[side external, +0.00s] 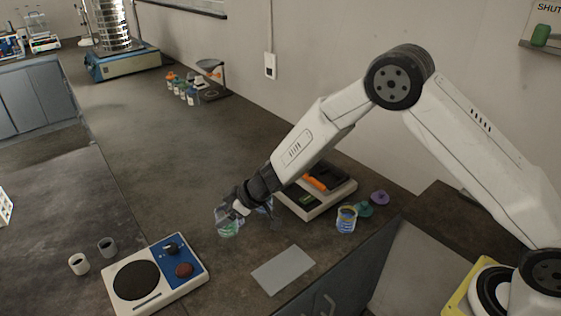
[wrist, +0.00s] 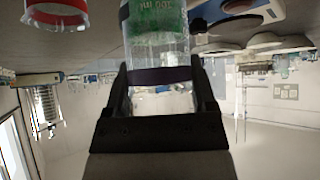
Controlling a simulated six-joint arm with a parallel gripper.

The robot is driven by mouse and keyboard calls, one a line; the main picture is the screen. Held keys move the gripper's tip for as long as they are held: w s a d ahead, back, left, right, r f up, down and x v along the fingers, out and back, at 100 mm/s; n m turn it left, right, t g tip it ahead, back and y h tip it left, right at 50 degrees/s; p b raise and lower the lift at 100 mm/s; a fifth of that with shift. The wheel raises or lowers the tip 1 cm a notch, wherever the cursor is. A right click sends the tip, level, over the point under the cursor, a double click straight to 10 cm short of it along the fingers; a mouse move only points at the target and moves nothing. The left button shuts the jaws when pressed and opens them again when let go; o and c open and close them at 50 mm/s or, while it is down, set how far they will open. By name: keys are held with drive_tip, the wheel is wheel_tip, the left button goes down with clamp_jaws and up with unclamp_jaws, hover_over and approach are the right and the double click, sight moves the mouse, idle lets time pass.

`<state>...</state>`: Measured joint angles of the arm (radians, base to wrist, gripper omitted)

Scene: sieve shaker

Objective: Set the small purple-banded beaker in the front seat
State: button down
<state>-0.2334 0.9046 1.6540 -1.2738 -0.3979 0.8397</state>
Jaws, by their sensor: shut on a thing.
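My gripper (side external: 240,208) is shut on a clear beaker (side external: 228,228) with green marking, held above the bench left of the balance. In the wrist view my gripper (wrist: 162,82) clasps the same beaker (wrist: 158,50) from both sides. A dark purple band circles it between the fingers, and "100 ml" reads upside down on the green patch. The beaker's far end is cut off by the frame edge. A white device with a blue panel (side external: 168,250), a round black plate and a smaller red-brown disc stands at front left. I cannot tell which place is the front seat.
A grey plate (side external: 283,270) lies in front. Two small cups (side external: 78,263) stand at left. A red-rimmed vessel (wrist: 55,14) shows in the wrist view.

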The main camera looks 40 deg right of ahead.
drive_tip(key=shift+s+d+r, duration=0.2)
drive_tip(key=shift+s+r, duration=0.55)
drive_tip(key=shift+r, duration=0.2)
drive_tip(key=s+d+r, duration=0.2)
drive_tip(key=s+r, duration=0.1)
drive_tip(key=s, duration=0.5)
drive_tip(key=shift+d+r, duration=0.25)
drive_tip(key=shift+r, duration=0.1)
drive_tip(key=shift+s, duration=0.2)
drive_tip(key=shift+d, duration=0.1)
drive_tip(key=s+d+r+m+t+h, duration=0.1)
drive_tip(key=d+r+m+h, duration=0.1)
drive_tip(key=d, duration=0.8)
drive_tip(key=s+d+r+m+h, duration=0.2)
drive_tip(key=d+m, duration=0.2)
drive_tip(key=d, duration=0.6)
drive_tip(key=s+d+r+m+t+h, duration=0.1)
drive_tip(key=d+r+m+h, duration=0.1)
drive_tip(key=d, duration=0.8)
drive_tip(key=shift+s+d+m+t, duration=0.15)
drive_tip(key=shift+d+m+t, duration=0.15)
drive_tip(key=shift+d+m, duration=0.15)
